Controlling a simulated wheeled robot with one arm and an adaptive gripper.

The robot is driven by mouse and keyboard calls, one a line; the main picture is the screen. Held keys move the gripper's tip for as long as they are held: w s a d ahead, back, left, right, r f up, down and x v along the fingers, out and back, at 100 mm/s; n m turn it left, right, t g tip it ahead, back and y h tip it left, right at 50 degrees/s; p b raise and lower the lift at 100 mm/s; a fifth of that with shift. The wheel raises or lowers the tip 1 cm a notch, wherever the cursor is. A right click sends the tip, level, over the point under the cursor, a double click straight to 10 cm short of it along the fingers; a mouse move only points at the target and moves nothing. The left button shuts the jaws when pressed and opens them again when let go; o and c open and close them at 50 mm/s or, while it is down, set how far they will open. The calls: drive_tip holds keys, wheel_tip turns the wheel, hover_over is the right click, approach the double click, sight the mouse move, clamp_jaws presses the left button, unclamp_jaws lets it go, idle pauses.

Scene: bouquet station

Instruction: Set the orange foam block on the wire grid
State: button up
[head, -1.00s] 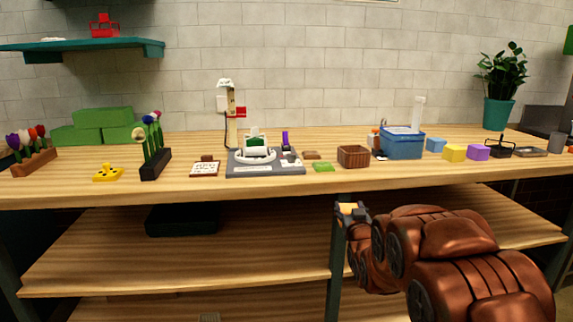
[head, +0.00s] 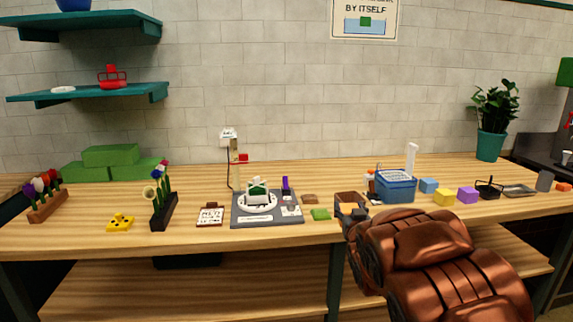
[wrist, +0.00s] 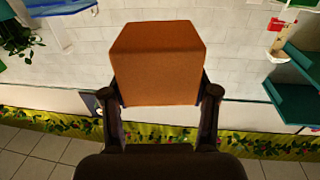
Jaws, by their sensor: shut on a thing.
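My gripper (wrist: 160,98) is shut on the orange foam block (wrist: 158,62), which fills the top middle of the wrist view between the two dark fingers. Only a little of the block shows there. A flat grey piece (head: 519,190) lies at the right of the bench; it may be the wire grid, but it is too small to tell.
A black wire holder (head: 488,191), purple block (head: 467,195), yellow block (head: 444,197) and blue tub (head: 396,188) stand left of the grey piece. A dark grey cup (head: 544,181) stands to its right.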

sight(350, 208)
wheel_tip(350, 208, up, 7)
drive_tip(key=p, duration=0.5)
drive_tip(key=shift+p, duration=0.4)
